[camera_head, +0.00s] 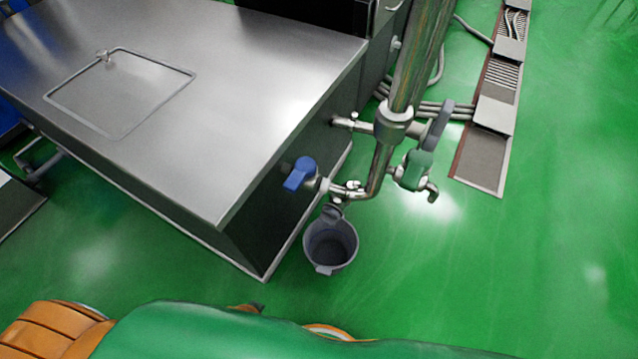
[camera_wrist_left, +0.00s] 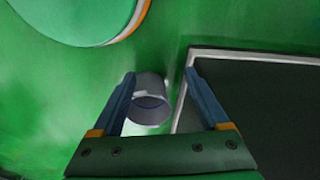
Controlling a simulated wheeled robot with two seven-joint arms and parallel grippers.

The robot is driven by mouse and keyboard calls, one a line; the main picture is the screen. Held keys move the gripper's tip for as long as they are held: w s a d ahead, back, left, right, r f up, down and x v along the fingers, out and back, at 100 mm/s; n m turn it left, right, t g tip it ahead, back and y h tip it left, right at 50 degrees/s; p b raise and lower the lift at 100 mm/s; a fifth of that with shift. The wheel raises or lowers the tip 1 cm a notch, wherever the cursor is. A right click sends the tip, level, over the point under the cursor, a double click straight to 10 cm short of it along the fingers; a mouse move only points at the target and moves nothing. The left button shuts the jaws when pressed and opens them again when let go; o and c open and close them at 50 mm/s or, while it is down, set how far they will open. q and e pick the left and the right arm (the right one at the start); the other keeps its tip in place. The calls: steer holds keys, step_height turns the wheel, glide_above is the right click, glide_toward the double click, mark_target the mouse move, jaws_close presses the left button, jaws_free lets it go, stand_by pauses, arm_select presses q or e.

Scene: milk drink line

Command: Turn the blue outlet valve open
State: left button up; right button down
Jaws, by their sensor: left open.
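The blue outlet valve handle (camera_head: 299,174) is on a short metal pipe at the side of the steel tank (camera_head: 270,100). It shows only in the head view. My left gripper (camera_wrist_left: 160,80) shows in the left wrist view, open, with nothing between its blue fingers. It points down toward the floor, with a grey bucket (camera_wrist_left: 152,98) beyond and below the fingertips. The valve is not visible in the left wrist view. Neither gripper can be made out in the head view.
The grey bucket (camera_head: 330,243) stands on the green floor (camera_head: 420,270) below the pipes. A vertical metal pipe (camera_head: 420,60), a grey handle (camera_head: 437,127) and a green valve handle (camera_head: 417,165) are right of the blue valve. A floor drain (camera_head: 480,158) lies farther right.

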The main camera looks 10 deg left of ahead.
arm_select(q)
steer(key=w+t+b, duration=0.2)
steer(key=w+b, duration=0.5)
steer(key=b, duration=0.5)
steer(key=m+t+h+b, duration=0.2)
steer(key=t+h+b, duration=0.4)
steer(key=t, duration=0.7)
glide_toward(288, 189)
steer(key=x, duration=0.5)
steer(key=shift+w+d+f, duration=0.15)
steer(key=shift+w, duration=0.05)
steer(key=x, duration=0.4)
steer(key=b+x, duration=0.1)
steer(key=x, duration=0.1)
steer(key=shift+r, duration=0.25)
steer(key=shift+w+d, duration=0.15)
steer(key=shift+w, duration=0.4)
jaws_close()
arm_select(e)
steer(key=w+f, duration=0.2)
steer(key=f, duration=0.7)
steer(key=w+d+f, duration=0.1)
steer(key=w+f, duration=0.1)
steer(key=f, duration=0.8)
steer(key=shift+w+t, duration=0.3)
